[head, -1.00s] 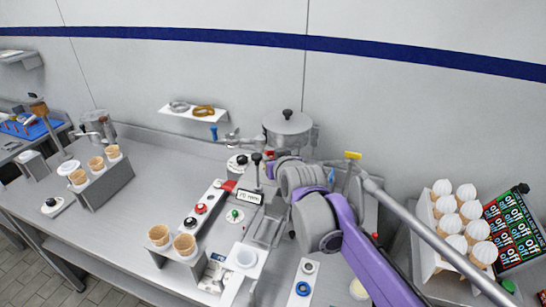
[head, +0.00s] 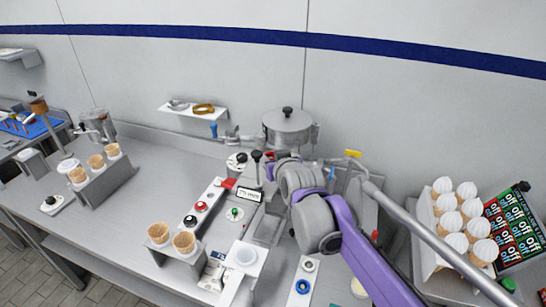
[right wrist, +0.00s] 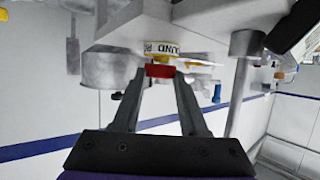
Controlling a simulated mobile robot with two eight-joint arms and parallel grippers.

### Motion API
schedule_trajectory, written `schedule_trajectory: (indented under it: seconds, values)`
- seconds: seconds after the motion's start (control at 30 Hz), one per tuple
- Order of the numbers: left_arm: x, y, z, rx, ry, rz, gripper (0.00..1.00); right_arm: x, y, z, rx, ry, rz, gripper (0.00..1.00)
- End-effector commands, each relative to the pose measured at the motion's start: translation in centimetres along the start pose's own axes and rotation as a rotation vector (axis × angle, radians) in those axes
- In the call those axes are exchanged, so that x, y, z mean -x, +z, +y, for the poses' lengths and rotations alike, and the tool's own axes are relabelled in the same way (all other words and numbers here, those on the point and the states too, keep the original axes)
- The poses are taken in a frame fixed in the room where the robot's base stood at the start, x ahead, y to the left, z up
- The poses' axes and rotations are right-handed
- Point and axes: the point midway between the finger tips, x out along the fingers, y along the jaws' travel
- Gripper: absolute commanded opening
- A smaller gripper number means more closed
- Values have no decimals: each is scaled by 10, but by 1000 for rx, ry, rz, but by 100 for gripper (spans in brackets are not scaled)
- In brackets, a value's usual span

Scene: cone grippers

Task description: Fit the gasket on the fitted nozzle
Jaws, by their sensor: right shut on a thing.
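In the right wrist view, which appears upside down, my right gripper (right wrist: 160,82) is shut on a red gasket (right wrist: 160,71). A nozzle with a yellow band and a white lettered label (right wrist: 162,48) is right beside the gasket, in line with it. I cannot tell whether they touch. In the head view my right wrist (head: 300,180) hides the fingertips, the gasket and the nozzle. My left gripper is not in view.
A metal pot (head: 287,130) stands behind my right wrist. A wall shelf (head: 193,110) holds rings. Cone holders (head: 178,262) stand on the counter at front left. A rack of topped cones (head: 423,250) is at the right.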

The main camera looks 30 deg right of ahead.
Motion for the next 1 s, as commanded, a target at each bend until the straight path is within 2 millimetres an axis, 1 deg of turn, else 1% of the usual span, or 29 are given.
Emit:
schedule_trajectory:
  seconds: [0.27, 0.3, 0.37, 0.4, 0.5, 0.83, 0.93, 1.0]
  values:
    - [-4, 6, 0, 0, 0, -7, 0, -4, 9, 0, 0, 0, 0, 0]
    - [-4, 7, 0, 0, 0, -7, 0, -4, 9, 0, 0, 0, 0, 44]
    - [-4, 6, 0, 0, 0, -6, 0, -3, 8, 0, 0, 0, 1, 55]
    - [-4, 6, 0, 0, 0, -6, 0, -3, 8, 0, 0, 0, 1, 62]
    - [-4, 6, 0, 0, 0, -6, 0, -3, 8, 0, 0, 0, 1, 78]
    - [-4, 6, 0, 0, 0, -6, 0, -1, 8, 0, 0, 0, 1, 78]
    - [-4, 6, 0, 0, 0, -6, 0, 8, 8, 0, 0, 0, 1, 78]
    - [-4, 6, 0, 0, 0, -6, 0, 18, 8, 0, 0, 0, 1, 78]
